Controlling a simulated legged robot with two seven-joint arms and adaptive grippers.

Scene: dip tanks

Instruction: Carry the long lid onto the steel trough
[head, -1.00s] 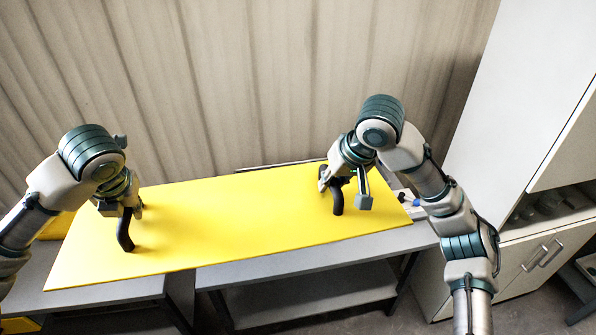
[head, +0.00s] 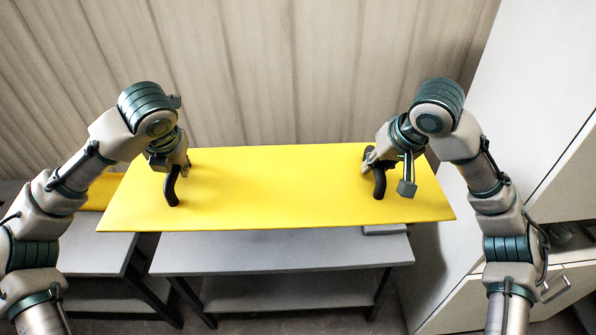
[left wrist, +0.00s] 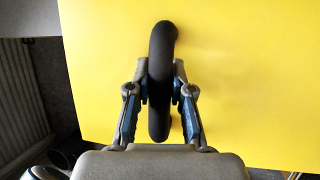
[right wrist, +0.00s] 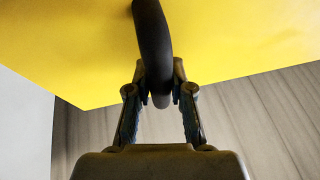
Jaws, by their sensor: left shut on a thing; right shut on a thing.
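The long lid (head: 275,190) is a flat yellow board with two black arched handles. In the head view it hangs roughly level over the grey tables, its right end past the table's right end. My left gripper (head: 173,166) is shut on the left handle (head: 171,190); the left wrist view shows this handle (left wrist: 160,50) between the fingers. My right gripper (head: 377,163) is shut on the right handle (head: 379,187); the right wrist view shows this handle (right wrist: 152,45) between the fingers. I cannot make out the steel trough; the lid covers much of the table.
A grey table (head: 280,253) with a lower shelf stands under the lid, and another table (head: 95,253) is at the left. A yellow thing (head: 95,205) shows behind the lid's left end. A small grey thing (head: 385,230) shows under its right front edge. A white cabinet (head: 530,110) stands close on the right.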

